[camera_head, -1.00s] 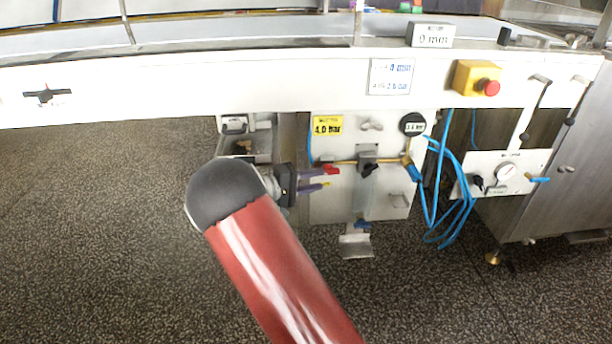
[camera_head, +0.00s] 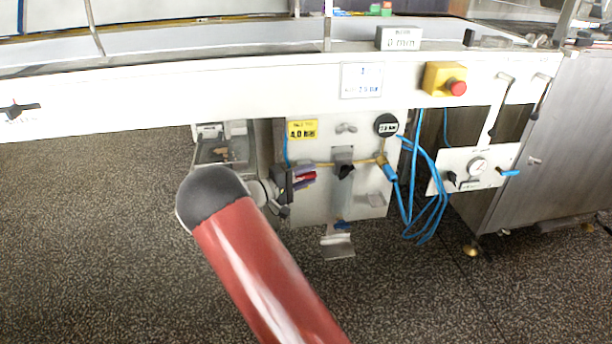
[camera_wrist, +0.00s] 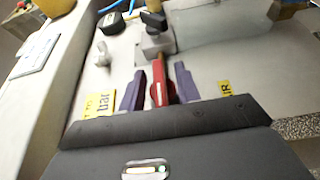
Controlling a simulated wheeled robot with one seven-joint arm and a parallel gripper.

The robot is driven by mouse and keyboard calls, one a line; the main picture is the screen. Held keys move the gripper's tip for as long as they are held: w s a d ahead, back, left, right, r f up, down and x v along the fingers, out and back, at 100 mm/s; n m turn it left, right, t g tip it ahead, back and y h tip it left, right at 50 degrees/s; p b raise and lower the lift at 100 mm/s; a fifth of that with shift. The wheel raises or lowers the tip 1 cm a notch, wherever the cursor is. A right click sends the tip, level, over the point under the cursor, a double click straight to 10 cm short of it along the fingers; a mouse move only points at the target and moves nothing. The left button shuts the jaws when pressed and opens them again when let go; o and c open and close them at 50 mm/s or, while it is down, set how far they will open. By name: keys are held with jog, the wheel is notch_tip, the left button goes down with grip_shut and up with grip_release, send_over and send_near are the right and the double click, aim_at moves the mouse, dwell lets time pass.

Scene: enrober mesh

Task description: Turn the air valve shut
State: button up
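A red lever (camera_wrist: 159,85) shows in the wrist view between my two purple fingers, in front of a pale panel. I take it for the air valve's handle; its joint with the pipe is hidden. My gripper (camera_wrist: 160,84) looks open around it, with narrow gaps, and contact cannot be made out. In the head view my gripper (camera_head: 304,176) points right at the lower left of the white panel (camera_head: 312,208) and covers part of the lever (camera_head: 303,168). A black-handled fitting (camera_head: 345,170) sits on the brass pipe to the right.
A yellow pressure label (camera_head: 302,130) is above my gripper. A round black gauge (camera_head: 386,125) and looped blue hoses (camera_head: 435,205) are to the right. The white conveyor beam (camera_head: 220,90) runs above, with a yellow box and red button (camera_head: 446,79). The floor in front is clear.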

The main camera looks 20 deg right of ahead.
jog(key=shift+c, duration=0.2)
jog(key=c, duration=0.6)
jog(key=shift+o, duration=0.2)
